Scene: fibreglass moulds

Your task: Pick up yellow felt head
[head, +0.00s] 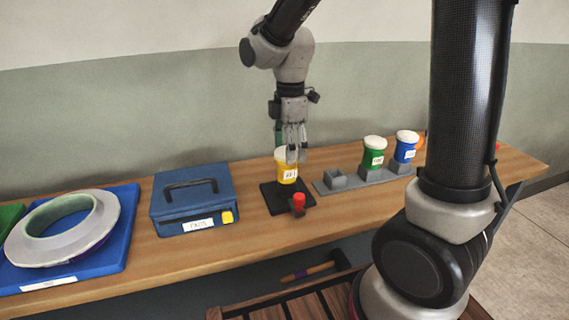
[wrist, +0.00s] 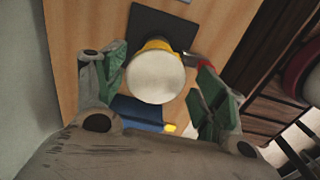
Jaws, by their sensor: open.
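The yellow felt head (head: 286,169) is a yellow cylinder with a white label, upright on a black square base (head: 268,196) on the bench. In the wrist view its round cream felt top (wrist: 155,77) faces me, with a yellow rim (wrist: 155,45) behind it. My gripper (head: 294,155) points down at the yellow head in the head view, its fingers partly in front of it. In the wrist view my gripper (wrist: 163,85) is open, with one finger on each side of the head and visible gaps to both. Contact is not seen.
A red-knobbed clamp (head: 298,202) is on the black base's front edge. Green (head: 373,155) and blue (head: 405,148) felt heads stand on a grey rack (head: 330,181) to the right. A blue box (head: 192,198) and a ring mould (head: 62,228) on a blue board are left.

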